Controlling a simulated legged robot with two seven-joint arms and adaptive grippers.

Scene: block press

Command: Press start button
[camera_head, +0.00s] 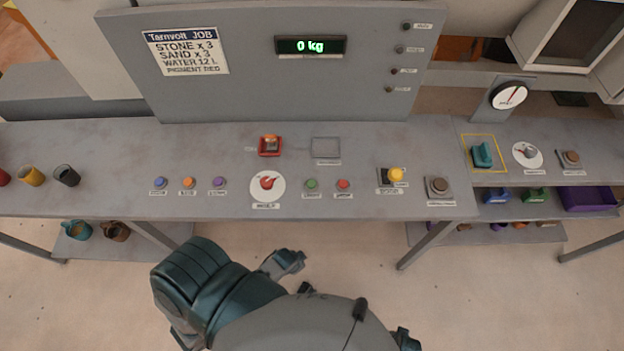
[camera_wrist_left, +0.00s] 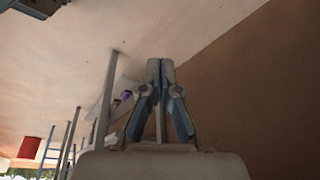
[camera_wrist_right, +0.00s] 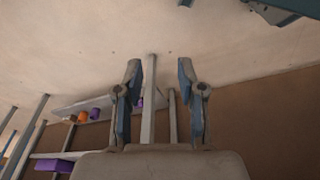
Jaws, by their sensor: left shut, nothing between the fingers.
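A green button (camera_head: 312,184) with a small label, too small to read, sits on the front of the grey bench. A red button (camera_head: 343,184) is just to its right. My left gripper (camera_wrist_left: 160,66) is shut and empty in the left wrist view, with floor and a brown panel behind it. My right gripper (camera_wrist_right: 159,72) is open and empty in the right wrist view, its two fingers apart. Neither gripper touches a button. Parts of my own arms and body show below the bench's front edge in the head view.
The bench (camera_head: 110,150) also holds a dial (camera_head: 267,187), blue, orange and purple buttons left of it, a yellow knob (camera_head: 396,174) and a brown button (camera_head: 437,186). A display (camera_head: 310,45) reads 0 kg. Cups stand at the left. Shelves and legs are below.

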